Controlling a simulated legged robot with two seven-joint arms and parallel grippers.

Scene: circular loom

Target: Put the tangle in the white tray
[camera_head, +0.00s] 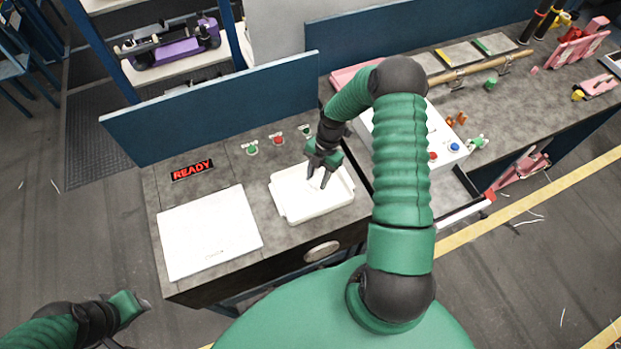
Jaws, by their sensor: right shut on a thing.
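The white tray (285,205) is a shallow tray with a raised rim on the grey worktop, near the middle of the view. My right gripper (318,180) points down over the far part of the tray, inside its rim as seen from here. Its dark fingers are shut on the tangle, which is pale and hardly stands out against the tray. I cannot tell whether the tangle touches the tray floor. My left gripper (136,322) is low at the left, away from the worktop and partly in view; its opening is unclear.
A white flat panel (208,232) lies left of the tray. A READY sign (192,170) and several small buttons (277,139) are behind. A blue partition (215,110) borders the back. A white control box (447,148) stands right, behind my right arm.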

